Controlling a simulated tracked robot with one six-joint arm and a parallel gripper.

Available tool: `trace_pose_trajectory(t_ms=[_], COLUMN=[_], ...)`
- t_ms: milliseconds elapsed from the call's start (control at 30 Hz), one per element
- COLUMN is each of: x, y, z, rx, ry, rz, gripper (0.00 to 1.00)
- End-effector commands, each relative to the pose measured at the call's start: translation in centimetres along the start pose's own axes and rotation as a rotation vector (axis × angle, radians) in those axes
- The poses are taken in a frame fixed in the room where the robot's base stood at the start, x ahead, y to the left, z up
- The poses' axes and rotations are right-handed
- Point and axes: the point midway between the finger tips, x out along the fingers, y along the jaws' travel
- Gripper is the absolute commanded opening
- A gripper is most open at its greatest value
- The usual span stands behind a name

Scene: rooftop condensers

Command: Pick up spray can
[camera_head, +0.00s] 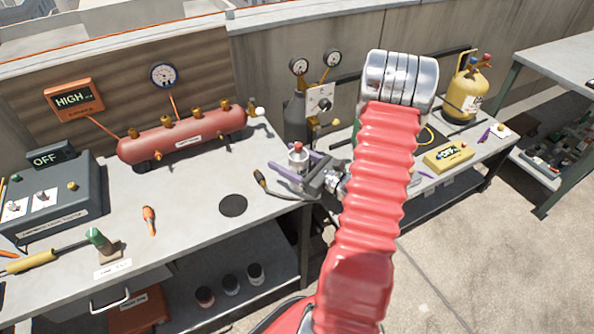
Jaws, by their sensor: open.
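A small silver-grey can with a red top (298,156), which looks like the spray can, stands upright near the right edge of the left workbench. My gripper (297,164) is open at the can, with its purple-grey fingers reaching toward the upper left. The fingers appear to lie on either side of the can, and the near finger hides its lower part. I cannot tell whether they touch it. My red-sleeved arm covers much of the right half of the view.
A red tank with brass valves (182,136) stands behind on the left workbench (180,215). A dark round pad (233,205) and a yellow-black tool (275,188) lie near the gripper. A twin-gauge unit (318,100) stands behind. A yellow cylinder (465,92) stands at right.

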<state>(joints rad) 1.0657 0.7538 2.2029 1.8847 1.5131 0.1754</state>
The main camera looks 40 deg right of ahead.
Motion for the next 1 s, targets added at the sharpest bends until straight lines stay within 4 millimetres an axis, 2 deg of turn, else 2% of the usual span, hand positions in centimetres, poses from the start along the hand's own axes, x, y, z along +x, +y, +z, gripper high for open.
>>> trace_pose_trajectory(t_ms=[433, 1000], x=[-0.04, -0.04], y=[0.0, -0.01], z=[0.0, 0.01], rx=[0.0, 0.0], ry=[0.0, 0.0], rz=[0.0, 0.0], gripper=[0.66, 0.26])
